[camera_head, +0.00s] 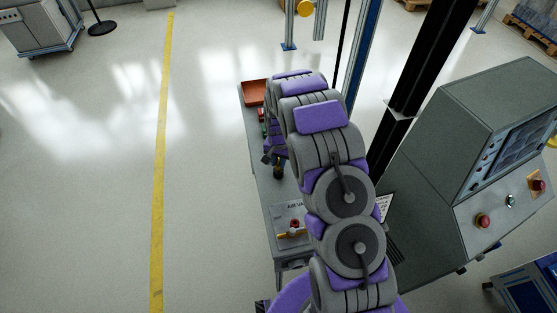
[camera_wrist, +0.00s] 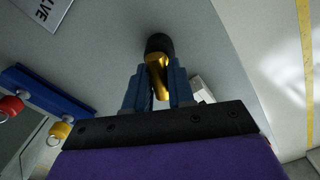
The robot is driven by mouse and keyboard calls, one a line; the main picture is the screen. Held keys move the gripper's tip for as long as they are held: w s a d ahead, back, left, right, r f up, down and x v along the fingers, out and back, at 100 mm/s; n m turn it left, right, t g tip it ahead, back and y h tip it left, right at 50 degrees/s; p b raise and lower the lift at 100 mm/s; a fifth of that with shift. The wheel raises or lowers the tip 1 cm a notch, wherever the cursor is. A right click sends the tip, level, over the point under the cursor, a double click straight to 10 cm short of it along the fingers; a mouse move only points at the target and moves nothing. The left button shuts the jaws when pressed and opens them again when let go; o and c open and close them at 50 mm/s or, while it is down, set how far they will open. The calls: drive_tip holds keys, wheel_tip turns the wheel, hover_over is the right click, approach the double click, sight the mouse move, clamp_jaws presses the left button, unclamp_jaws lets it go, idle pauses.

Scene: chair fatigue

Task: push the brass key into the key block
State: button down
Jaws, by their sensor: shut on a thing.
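My gripper (camera_wrist: 156,88) is shut on the brass key (camera_wrist: 158,75), which sits between its two blue fingers in the wrist view. A black round piece (camera_wrist: 159,44) is at the key's far end; I cannot tell whether it is part of the key. In the head view my gripper (camera_head: 274,158) is low over the grey bench, partly hidden by my arm. A small pale block (camera_wrist: 203,90) shows beside the right finger in the wrist view, partly hidden. I cannot tell whether it is the key block.
The grey bench (camera_head: 257,150) carries a red tray (camera_head: 254,92) at its far end and an air valve plate (camera_head: 283,217) at its near end. A blue rail (camera_wrist: 50,98) with red and yellow pieces is left in the wrist view. A console (camera_head: 470,150) stands right.

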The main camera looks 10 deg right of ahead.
sight(279, 160)
drive_tip(key=shift+f, duration=0.2)
drive_tip(key=c, duration=0.9)
unclamp_jaws()
drive_tip(key=shift+r, duration=0.1)
wheel_tip(279, 160, up, 17)
drive_tip(key=shift+w+r+p, duration=0.1)
drive_tip(key=shift+p, duration=0.65)
drive_tip(key=s+r+n+b, duration=0.1)
drive_tip(key=s+r+n, duration=0.1)
drive_tip(key=s+r, duration=0.75)
drive_tip(key=s+r+n, duration=0.1)
drive_tip(key=s, duration=1)
drive_tip(key=s+r+n+g+b, duration=0.1)
drive_tip(key=s, duration=1)
drive_tip(key=s+r+n+b, duration=0.1)
drive_tip(key=s+n, duration=0.1)
drive_tip(key=s, duration=0.9)
drive_tip(key=shift+a+r+g, duration=0.1)
drive_tip(key=shift+a+g, duration=0.05)
drive_tip(key=shift+g, duration=0.25)
